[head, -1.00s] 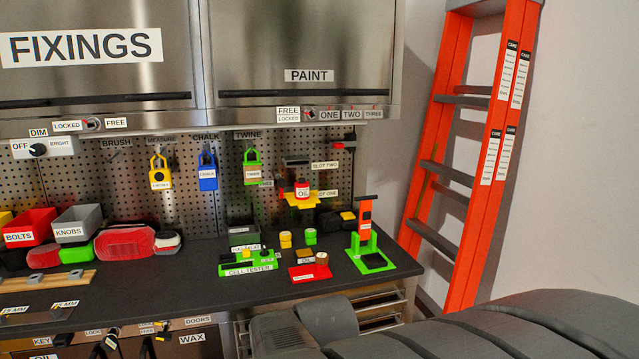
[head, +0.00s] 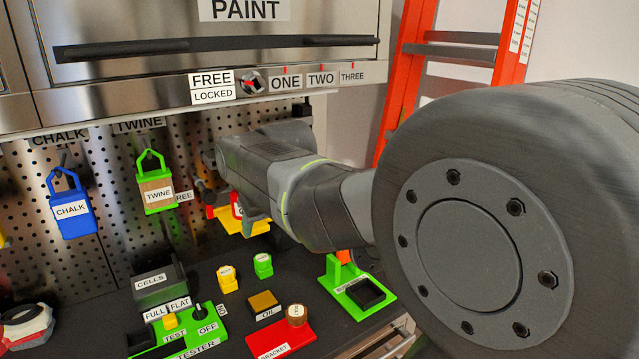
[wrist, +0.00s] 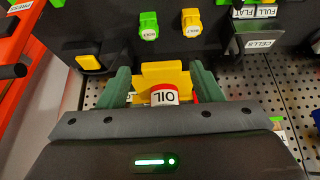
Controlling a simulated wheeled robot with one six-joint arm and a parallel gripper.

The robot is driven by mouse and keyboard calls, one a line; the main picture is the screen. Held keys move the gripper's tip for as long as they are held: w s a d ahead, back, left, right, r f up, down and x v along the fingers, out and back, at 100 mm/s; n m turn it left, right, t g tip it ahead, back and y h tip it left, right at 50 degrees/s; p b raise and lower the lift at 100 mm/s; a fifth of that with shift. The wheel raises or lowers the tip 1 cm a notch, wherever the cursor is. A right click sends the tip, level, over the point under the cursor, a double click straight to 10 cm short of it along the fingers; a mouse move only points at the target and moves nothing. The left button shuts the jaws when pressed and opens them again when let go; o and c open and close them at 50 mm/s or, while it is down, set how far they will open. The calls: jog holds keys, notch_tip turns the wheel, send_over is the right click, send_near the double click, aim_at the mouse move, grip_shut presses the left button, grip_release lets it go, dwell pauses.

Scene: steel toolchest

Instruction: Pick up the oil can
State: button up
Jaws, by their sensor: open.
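The oil can (wrist: 165,96), with a white OIL label and some red, sits by a yellow stand (wrist: 166,74) in the wrist view. My gripper (wrist: 161,78) is open, with one green finger on each side of the can and stand. Whether the fingers touch the can cannot be told. The palm edge hides the rest of the can. In the head view only a red and white sliver of the oil can (head: 237,210) shows above the yellow stand (head: 256,228), beside my arm. My gripper is mostly hidden there.
The perforated back wall (head: 100,180) is close behind. A hanging twine box (head: 157,194) is to the left. A ladder (head: 393,90) stands right.

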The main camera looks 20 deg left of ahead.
jog(key=w+a+p, duration=0.1)
jog(key=w+a, duration=0.1)
jog(key=a, duration=0.1)
jog(key=w+a+p, duration=0.1)
jog(key=w+a, duration=0.2)
jog(key=w+a+p, duration=0.1)
jog(key=w+a, duration=0.1)
jog(key=a, duration=0.1)
jog(key=shift+w+a+r, duration=0.15)
jog(key=shift+w+r, duration=0.05)
jog(key=shift+w, duration=0.1)
jog(key=shift+w+a+f, duration=0.1)
jog(key=shift+w+a, duration=0.1)
jog(key=shift+a, duration=0.1)
jog(key=shift+w+a+f, duration=0.1)
jog(key=shift+f, duration=0.35)
jog(key=c, duration=0.8)
jog(key=shift+r, duration=0.1)
